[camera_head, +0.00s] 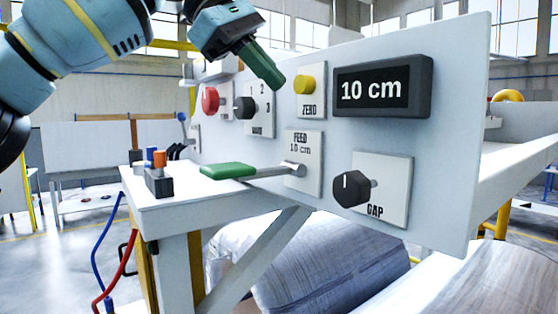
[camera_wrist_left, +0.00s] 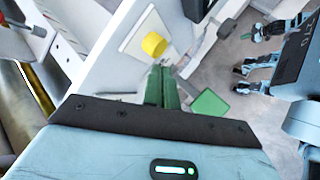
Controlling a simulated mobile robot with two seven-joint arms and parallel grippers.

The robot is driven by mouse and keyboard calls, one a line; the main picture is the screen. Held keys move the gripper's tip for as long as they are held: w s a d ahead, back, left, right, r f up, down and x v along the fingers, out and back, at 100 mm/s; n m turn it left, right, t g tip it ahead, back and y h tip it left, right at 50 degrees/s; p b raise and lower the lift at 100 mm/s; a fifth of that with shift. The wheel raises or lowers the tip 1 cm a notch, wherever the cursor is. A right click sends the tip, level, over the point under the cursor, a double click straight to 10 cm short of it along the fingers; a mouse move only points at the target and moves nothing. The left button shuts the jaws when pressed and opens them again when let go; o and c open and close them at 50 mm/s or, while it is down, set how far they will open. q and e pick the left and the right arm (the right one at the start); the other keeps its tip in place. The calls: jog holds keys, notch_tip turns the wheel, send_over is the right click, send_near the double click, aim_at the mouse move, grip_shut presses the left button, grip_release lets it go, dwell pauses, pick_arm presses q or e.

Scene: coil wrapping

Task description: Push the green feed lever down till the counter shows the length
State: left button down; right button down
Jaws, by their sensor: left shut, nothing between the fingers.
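The feed lever has a flat green handle (camera_head: 228,170) on a metal rod that runs to a pivot on the FEED plate (camera_head: 304,150). It lies about level, pointing left. The handle also shows in the left wrist view (camera_wrist_left: 210,104). The counter (camera_head: 382,87) reads "10 cm", and the FEED plate also says "10 cm". My left gripper (camera_head: 272,78) is shut and empty. Its green fingers are above the lever, apart from it, left of the yellow ZERO button (camera_head: 304,84). The fingers (camera_wrist_left: 162,84) show beside the handle in the left wrist view.
The upright white panel also carries a red button (camera_head: 210,99), a black selector knob (camera_head: 244,107) and a black GAP knob (camera_head: 350,188). Large wrapped rolls (camera_head: 325,270) lie below.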

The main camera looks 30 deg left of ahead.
aim_at(257, 172)
pick_arm(q)
jog(key=shift+s+d, duration=0.1)
jog(key=shift+s, duration=0.05)
pick_arm(e)
jog(key=shift+s, duration=0.15)
